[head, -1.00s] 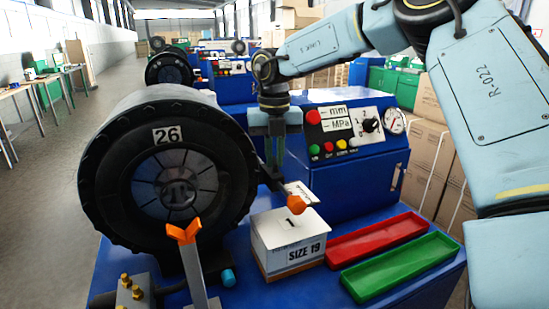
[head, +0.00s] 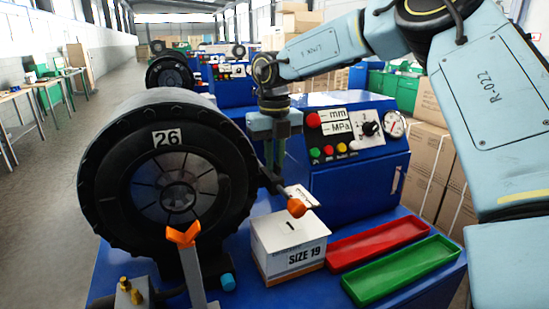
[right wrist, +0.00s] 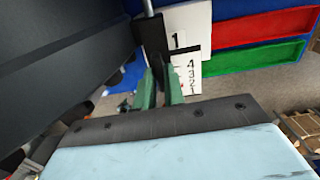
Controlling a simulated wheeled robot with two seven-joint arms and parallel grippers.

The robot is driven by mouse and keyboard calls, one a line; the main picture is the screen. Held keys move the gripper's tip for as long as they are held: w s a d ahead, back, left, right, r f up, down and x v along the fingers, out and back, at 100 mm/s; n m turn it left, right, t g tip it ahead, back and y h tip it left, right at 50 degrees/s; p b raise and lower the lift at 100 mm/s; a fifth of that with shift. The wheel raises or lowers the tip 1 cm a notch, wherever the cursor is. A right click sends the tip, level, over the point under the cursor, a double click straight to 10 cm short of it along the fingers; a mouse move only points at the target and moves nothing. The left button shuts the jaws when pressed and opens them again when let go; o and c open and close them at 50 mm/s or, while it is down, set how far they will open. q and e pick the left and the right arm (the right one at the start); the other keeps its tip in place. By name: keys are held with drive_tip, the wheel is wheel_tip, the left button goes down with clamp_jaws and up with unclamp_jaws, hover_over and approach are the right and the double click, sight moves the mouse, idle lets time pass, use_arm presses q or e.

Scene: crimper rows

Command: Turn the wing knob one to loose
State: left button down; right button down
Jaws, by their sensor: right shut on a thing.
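My right gripper (head: 274,162) points down beside the right side of the large black crimper head (head: 110,190) marked 26. In the right wrist view its two green fingers (right wrist: 158,88) are shut on a dark, flat piece (right wrist: 153,50), which looks like the wing knob. A thin grey rod runs up from this piece. The knob's shape is mostly hidden in the head view. A white scale card (right wrist: 189,66) with the numbers 4 3 2 1 is right beside the fingertips. I cannot see my left gripper.
A white box (head: 290,250) labelled SIZE 19 stands in front of the gripper, near an orange-tipped black lever (head: 297,207). A red tray (head: 378,241) and a green tray (head: 402,271) lie to the right. A control panel (head: 350,133) is behind. An orange forked rest (head: 183,236) stands in front of the crimper.

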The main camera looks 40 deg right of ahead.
sight(275, 163)
drive_tip(key=c, duration=1.5)
unclamp_jaws()
wheel_tip(275, 163, up, 14)
drive_tip(key=shift+f+p, duration=0.25)
drive_tip(key=shift+p, duration=0.5)
